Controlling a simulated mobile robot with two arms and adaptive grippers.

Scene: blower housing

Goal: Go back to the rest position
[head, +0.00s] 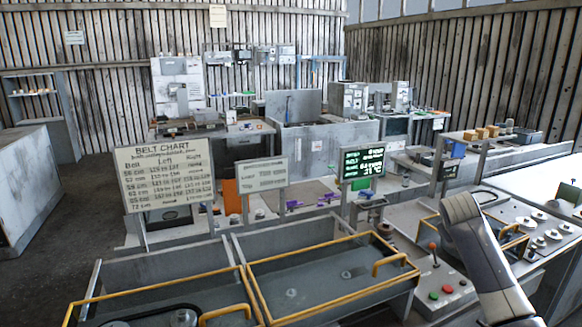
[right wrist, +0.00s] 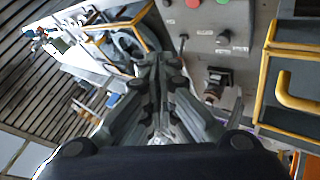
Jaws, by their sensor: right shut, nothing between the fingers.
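My right gripper (right wrist: 158,62) shows in the right wrist view with its two dark fingers together and nothing between them. Part of my right arm rises at the lower right of the head view; the gripper itself is not clearly visible there. In the wrist view the fingertips appear near a grey control panel (right wrist: 215,45) with red and green buttons. My left gripper is in neither view.
Yellow-rimmed bins (head: 335,287) stand in front. A bench with metal discs (head: 545,237) lies right of my arm. Open floor (head: 75,215) is at the left.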

